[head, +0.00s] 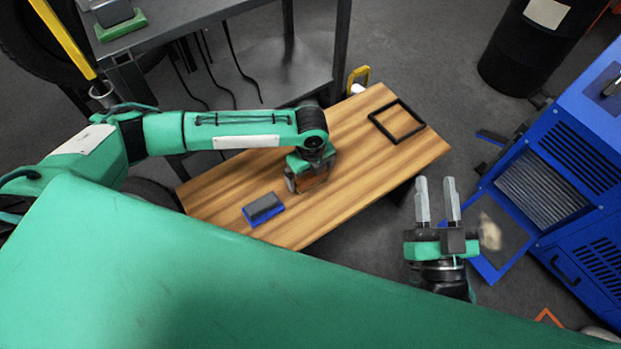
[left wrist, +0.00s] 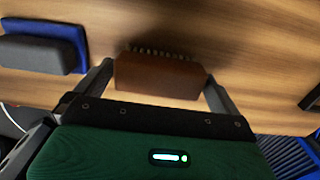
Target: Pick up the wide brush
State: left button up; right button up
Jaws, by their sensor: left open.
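The wide brush (left wrist: 160,76) has a brown wooden block with a row of short bristles along its far edge in the left wrist view. It is on or just above the wooden table, between the two fingers of my left gripper (left wrist: 158,68). The fingers are open, one at each end of the block; contact cannot be told. In the head view my left gripper (head: 306,186) points down at the table, and a brown part of the brush (head: 315,181) shows beside it, the rest hidden. My right gripper (head: 437,183) is open and empty, off the table's right end.
A blue and grey block (head: 263,208) lies on the wooden table (head: 225,190), left of my left gripper; it also shows in the left wrist view (left wrist: 35,52). A black square frame (head: 375,122) lies toward the far right. A blue machine (head: 570,190) stands right.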

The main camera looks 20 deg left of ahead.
pick_arm(q)
jog(key=shift+f, duration=0.1)
pick_arm(e)
jog(key=shift+d+r+t, duration=0.25)
jog(key=shift+r+t, duration=0.25)
jog(key=shift+r, duration=0.35)
pick_arm(q)
jog(key=c, duration=0.7)
pick_arm(e)
jog(key=shift+w+f, duration=0.1)
